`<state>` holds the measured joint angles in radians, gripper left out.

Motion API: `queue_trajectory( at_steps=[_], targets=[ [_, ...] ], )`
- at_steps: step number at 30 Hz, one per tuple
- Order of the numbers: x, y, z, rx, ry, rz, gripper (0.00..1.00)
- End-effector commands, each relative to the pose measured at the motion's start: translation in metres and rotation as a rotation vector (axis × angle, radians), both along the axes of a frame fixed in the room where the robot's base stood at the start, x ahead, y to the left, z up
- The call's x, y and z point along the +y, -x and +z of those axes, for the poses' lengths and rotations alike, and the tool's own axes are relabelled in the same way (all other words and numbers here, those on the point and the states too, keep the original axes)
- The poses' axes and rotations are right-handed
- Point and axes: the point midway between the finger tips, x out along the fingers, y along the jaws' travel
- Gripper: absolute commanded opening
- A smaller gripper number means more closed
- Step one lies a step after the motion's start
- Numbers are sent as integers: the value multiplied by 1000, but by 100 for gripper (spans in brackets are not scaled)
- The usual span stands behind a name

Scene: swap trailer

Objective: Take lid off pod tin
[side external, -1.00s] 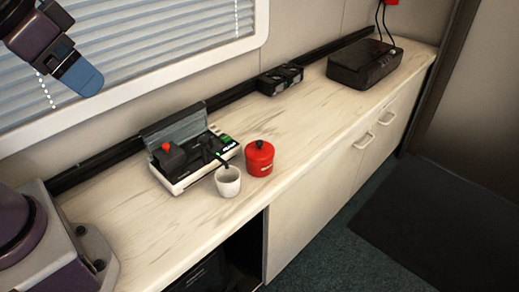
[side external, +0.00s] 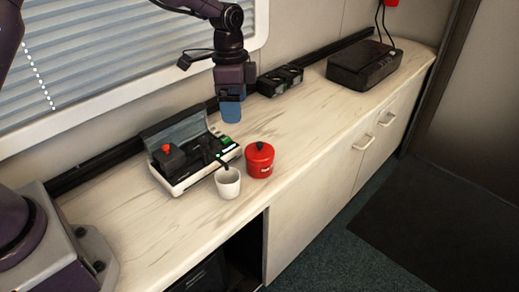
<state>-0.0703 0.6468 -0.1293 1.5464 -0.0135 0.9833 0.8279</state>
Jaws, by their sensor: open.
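The pod tin (side external: 260,168) is a red round tin standing upright on the counter. Its red lid (side external: 260,152) has a small dark knob on top and sits on the tin. My gripper (side external: 230,112) has blue fingers pointing down. It hangs above the counter, up and to the left of the tin in the picture, apart from it and near the back of the coffee machine. It is open, with nothing seen between its fingers, though the gap hardly shows from this side.
A white cup (side external: 228,184) stands just left of the tin, close to it. A coffee machine (side external: 185,165) with a red knob lies behind the cup. A black double-holed box (side external: 280,80) and a dark case (side external: 364,65) stand further right. The counter (side external: 325,120) right of the tin is clear.

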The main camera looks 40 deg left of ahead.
Motion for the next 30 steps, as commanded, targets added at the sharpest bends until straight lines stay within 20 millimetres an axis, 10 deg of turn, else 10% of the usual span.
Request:
queue_trajectory(
  at_steps=[7,30],
  targets=[
    [-6,-48,-1,-98,32,-371,83],
    [-15,-49,-78,-108,33,-516,83]
  ],
)
